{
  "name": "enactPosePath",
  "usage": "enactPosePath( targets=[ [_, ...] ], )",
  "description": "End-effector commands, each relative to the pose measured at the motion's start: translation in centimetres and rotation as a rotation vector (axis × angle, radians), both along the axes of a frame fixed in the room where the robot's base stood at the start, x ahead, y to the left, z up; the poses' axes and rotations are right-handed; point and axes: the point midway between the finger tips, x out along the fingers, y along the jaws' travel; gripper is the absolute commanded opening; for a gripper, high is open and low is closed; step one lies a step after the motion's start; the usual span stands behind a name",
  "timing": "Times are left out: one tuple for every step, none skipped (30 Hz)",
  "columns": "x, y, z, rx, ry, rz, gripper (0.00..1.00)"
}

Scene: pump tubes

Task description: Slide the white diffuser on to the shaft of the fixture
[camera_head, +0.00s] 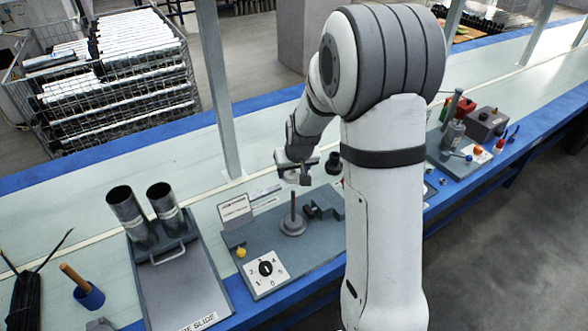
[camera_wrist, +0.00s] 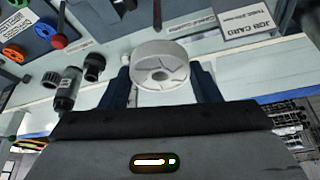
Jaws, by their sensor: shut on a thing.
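The white diffuser (camera_wrist: 160,66) is a round, shallow part with a central hub and vanes, seen in the wrist view between my fingers. My gripper (camera_wrist: 160,84) is shut on it, one dark finger on each side. In the head view my gripper (camera_head: 299,176) hangs above and behind the fixture plate (camera_head: 318,248); I cannot make out the diffuser there. The fixture's upright grey shaft (camera_head: 293,207) rises from a round base and is bare. The gripper is apart from the shaft.
A dark stepped block (camera_head: 325,208) stands close right of the shaft. A job card (camera_head: 235,209) stands behind left, and a dial plate (camera_head: 265,269) lies in front. A dark cylinder (camera_head: 333,163) stands near my gripper.

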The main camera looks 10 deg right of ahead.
Motion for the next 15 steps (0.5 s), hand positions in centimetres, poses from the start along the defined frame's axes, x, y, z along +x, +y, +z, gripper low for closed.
enactPosePath(
  targets=[
    [0.0, 0.0, -0.9, 0.0, 0.001, 0.0, 0.34],
    [0.0, 0.0, -1.2, 0.0, 0.001, 0.0, 0.34],
    [0.0, 0.0, -1.6, 0.0, 0.001, 0.0, 0.34],
    [0.0, 0.0, -1.9, 0.0, 0.001, 0.0, 0.34],
    [0.0, 0.0, -2.3, 0.0, 0.001, 0.0, 0.34],
    [0.0, 0.0, -2.7, 0.0, 0.001, 0.0, 0.34],
    [0.0, 0.0, -3.0, 0.0, 0.001, 0.0, 0.34],
    [0.0, 0.0, -3.2, 0.0, 0.001, 0.0, 0.34],
    [0.0, 0.0, -3.6, 0.0, 0.0, 0.0, 0.34],
    [0.0, 0.0, -3.8, 0.0, 0.0, 0.0, 0.34],
    [0.0, 0.0, -4.0, 0.0, 0.0, 0.0, 0.34],
    [0.0, 0.0, -4.2, 0.0, 0.0, 0.0, 0.34],
    [0.0, 0.0, -4.4, 0.0, 0.0, 0.0, 0.34],
    [0.0, 0.0, -4.5, 0.0, 0.0, 0.0, 0.34],
    [0.0, 0.0, -4.5, 0.0, 0.0, 0.0, 0.34]
  ],
)
